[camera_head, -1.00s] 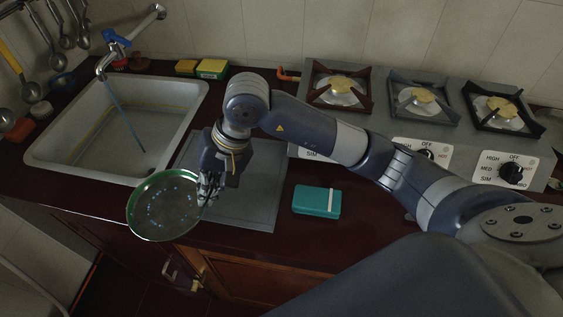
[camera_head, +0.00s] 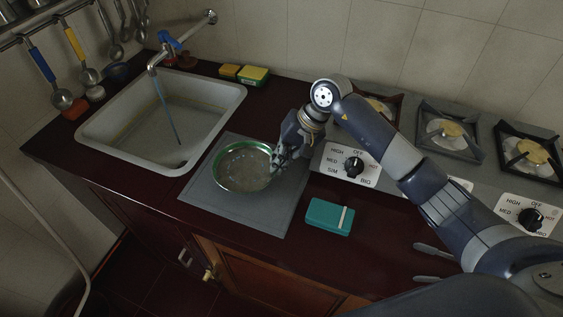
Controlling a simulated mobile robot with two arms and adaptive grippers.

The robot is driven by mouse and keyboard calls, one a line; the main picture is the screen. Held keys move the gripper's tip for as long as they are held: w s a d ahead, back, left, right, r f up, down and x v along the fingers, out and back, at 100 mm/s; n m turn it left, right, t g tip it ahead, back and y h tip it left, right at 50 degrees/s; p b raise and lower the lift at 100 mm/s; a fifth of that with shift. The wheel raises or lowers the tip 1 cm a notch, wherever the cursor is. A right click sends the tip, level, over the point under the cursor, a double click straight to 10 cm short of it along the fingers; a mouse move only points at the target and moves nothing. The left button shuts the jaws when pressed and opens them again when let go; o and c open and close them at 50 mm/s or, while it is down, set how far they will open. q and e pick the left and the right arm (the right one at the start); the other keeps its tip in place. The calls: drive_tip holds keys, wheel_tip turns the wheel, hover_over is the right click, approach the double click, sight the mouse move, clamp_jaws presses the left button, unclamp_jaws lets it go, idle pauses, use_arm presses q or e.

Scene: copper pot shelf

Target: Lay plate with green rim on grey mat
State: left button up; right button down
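The plate with green rim (camera_head: 241,168) is over the middle of the grey mat (camera_head: 252,210) and looks level. I cannot tell whether it rests on the mat or hangs slightly above it. My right gripper (camera_head: 277,160) is at the plate's right rim, with its fingers closed around that edge. The fingertips are small and partly hidden by the gripper itself. The mat lies on the dark red counter between the sink and the stove, and its front and left parts are bare. My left gripper is not in view.
The sink (camera_head: 98,131), with water running from its tap (camera_head: 157,60), is to the left. A teal box (camera_head: 322,217) lies right of the mat. The stove (camera_head: 385,172) is at the right. Sponges (camera_head: 252,76) lie at the back. Ladles (camera_head: 62,97) hang at the upper left.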

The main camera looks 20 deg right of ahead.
sight(282, 175)
drive_tip(key=shift+w+d, duration=0.25)
drive_tip(key=shift+d+f+p, duration=0.1)
drive_tip(key=shift+f+p, duration=0.2)
drive_tip(key=shift+p, duration=0.2)
wheel_tip(282, 175, down, 2)
drive_tip(key=shift+f+p, duration=0.2)
drive_tip(key=shift+p, duration=0.35)
drive_tip(key=shift+w+d+f, duration=0.1)
drive_tip(key=shift+f, duration=0.15)
drive_tip(key=shift+f, duration=0.1)
drive_tip(key=shift+f+b, duration=0.1)
drive_tip(key=shift+b, duration=0.2)
drive_tip(key=c, duration=2.1)
unclamp_jaws()
